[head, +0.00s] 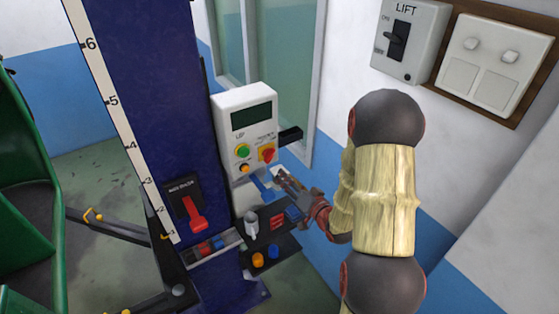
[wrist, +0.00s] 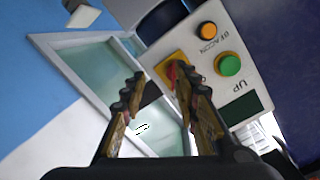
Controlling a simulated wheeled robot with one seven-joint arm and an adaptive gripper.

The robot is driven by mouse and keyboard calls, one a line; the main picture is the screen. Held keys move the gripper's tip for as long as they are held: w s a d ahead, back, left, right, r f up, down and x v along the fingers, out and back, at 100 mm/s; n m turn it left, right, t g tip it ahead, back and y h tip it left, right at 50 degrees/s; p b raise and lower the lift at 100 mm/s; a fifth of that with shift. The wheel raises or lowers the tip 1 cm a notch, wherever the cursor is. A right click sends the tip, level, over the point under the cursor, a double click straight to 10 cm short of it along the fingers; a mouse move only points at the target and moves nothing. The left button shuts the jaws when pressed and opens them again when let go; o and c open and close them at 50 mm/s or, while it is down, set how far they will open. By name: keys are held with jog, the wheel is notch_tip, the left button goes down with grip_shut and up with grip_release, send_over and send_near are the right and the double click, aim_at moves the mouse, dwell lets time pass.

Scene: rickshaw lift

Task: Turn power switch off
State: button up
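A red rotary switch on a yellow plate (head: 267,153) sits on the lower right of the white control box (head: 230,107). Its label is too small to read. My gripper (head: 283,178) is just below and to the right of this switch in the head view. In the wrist view my gripper (wrist: 159,75) is open, with nothing held between its fingers. The red and yellow switch (wrist: 172,70) shows beyond the right fingertip, which partly hides it. I cannot tell whether they touch.
The box also has a green UP button (head: 243,151) and an orange beacon button (head: 244,169). A blue column (head: 150,90) with a red lever (head: 194,213) stands left. A panel with buttons (head: 272,240) lies below. A LIFT wall switch (head: 397,40) is at upper right.

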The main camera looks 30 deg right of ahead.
aim_at(272, 158)
jog(key=shift+m+t, duration=0.4)
jog(key=shift+t, duration=0.3)
jog(key=shift+w+a+r+p, duration=0.15)
jog(key=shift+w+r+p, duration=0.25)
jog(key=shift+w, duration=0.95)
jog(key=shift+w+a+r+p, duration=0.15)
jog(key=shift+w+r, duration=0.45)
jog(key=shift+w, duration=0.8)
jog(key=shift+w+a+r+p, duration=0.1)
jog(key=shift+w+r+p, duration=0.3)
jog(key=shift+w, duration=0.95)
jog(key=shift+r, duration=0.1)
jog(key=shift+c, duration=0.2)
grip_shut()
